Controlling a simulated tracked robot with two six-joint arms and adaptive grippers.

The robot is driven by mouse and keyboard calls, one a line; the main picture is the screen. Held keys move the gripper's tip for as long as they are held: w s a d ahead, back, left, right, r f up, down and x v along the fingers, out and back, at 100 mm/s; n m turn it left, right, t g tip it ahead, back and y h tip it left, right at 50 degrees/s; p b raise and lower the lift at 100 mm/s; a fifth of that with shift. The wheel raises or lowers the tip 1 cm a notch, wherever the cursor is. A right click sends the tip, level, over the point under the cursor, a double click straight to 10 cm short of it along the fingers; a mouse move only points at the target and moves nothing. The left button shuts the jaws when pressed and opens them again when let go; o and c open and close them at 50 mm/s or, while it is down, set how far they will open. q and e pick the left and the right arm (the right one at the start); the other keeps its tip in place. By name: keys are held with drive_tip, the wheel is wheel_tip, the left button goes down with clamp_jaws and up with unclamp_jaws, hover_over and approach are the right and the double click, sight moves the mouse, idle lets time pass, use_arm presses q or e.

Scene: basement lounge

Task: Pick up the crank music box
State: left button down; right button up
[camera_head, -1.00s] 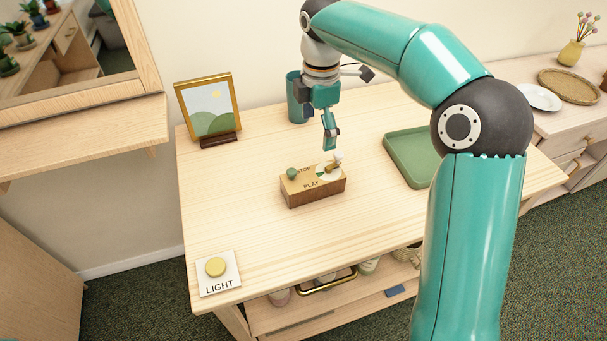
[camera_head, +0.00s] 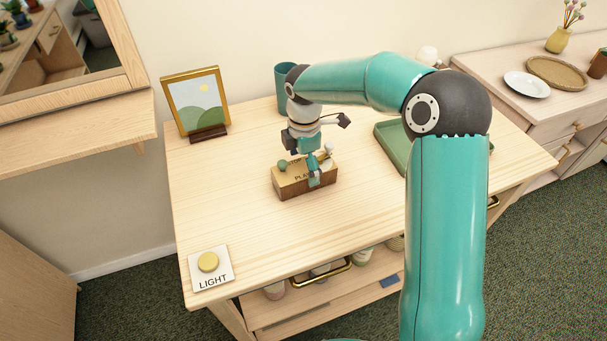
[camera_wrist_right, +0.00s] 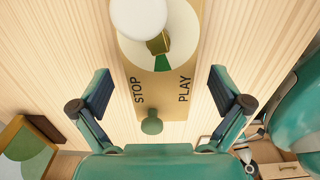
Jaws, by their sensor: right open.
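The crank music box (camera_head: 290,182) is a small brown wooden box with a tan top on the table. Its top has a green knob, a white-and-green dial, a pale round knob and the words STOP and PLAY; the top also shows in the right wrist view (camera_wrist_right: 172,103). My right gripper (camera_head: 314,172) is over the box, pointing down, one finger in front of its near face. In the right wrist view the gripper (camera_wrist_right: 160,92) is open, with a finger on each side of the box and visible gaps. My left gripper is not in view.
On the table (camera_head: 230,230), a framed picture (camera_head: 196,104) and teal cup (camera_head: 283,78) stand behind. A green tray (camera_head: 388,140) lies to the right, partly hidden by my arm. A LIGHT button (camera_head: 208,262) is at the front left. The table left of the box is clear.

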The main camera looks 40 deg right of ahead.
wheel_tip(320, 180, down, 2)
drive_tip(key=shift+f, duration=0.1)
drive_tip(key=shift+w, duration=0.1)
drive_tip(key=c, duration=1.6)
drive_tip(key=shift+o, duration=0.2)
